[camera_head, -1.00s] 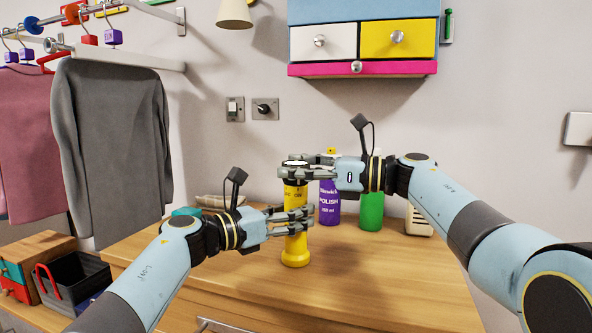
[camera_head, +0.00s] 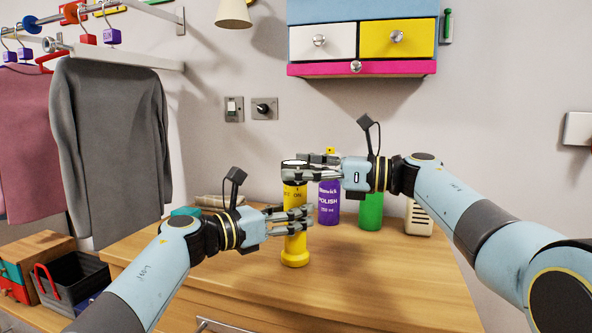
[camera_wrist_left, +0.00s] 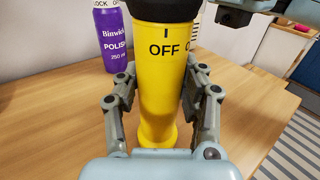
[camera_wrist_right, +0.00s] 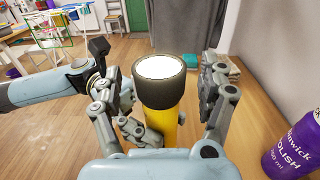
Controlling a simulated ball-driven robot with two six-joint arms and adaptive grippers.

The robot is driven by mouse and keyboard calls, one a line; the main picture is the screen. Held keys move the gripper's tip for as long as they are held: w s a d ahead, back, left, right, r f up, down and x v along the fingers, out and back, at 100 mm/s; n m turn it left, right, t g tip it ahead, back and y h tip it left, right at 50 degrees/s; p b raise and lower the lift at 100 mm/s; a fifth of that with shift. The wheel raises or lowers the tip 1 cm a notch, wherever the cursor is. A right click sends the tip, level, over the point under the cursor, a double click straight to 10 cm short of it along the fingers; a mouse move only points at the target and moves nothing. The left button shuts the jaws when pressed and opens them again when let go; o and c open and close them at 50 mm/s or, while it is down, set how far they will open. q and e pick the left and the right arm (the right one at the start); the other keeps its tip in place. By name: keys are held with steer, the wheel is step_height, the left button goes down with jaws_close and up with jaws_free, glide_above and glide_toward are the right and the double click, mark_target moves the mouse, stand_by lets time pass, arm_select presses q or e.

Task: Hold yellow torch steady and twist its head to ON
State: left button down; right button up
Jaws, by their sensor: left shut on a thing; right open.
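The yellow torch (camera_head: 295,240) stands upright on the wooden worktop, its black head (camera_wrist_right: 160,82) and pale lens at the top. In the left wrist view its body (camera_wrist_left: 166,95) carries "OFF" below a short black mark. In the head view "ON" shows on the body. My left gripper (camera_head: 296,220) is shut on the torch body, fingers on both sides. My right gripper (camera_head: 296,169) is open at the torch head. In the right wrist view its fingers stand on either side of the head, with a gap at the right.
A purple polish bottle (camera_head: 329,203) and a green bottle (camera_head: 370,210) stand just behind and right of the torch. A cream box (camera_head: 418,219) is farther right. The worktop's front right is clear. Drawers (camera_head: 360,40) hang on the wall above.

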steer(key=v, duration=1.1)
arm_select(q)
steer(key=c, duration=0.7)
jaws_free()
steer(key=v, duration=2.1)
arm_select(e)
steer(key=shift+f, duration=0.25)
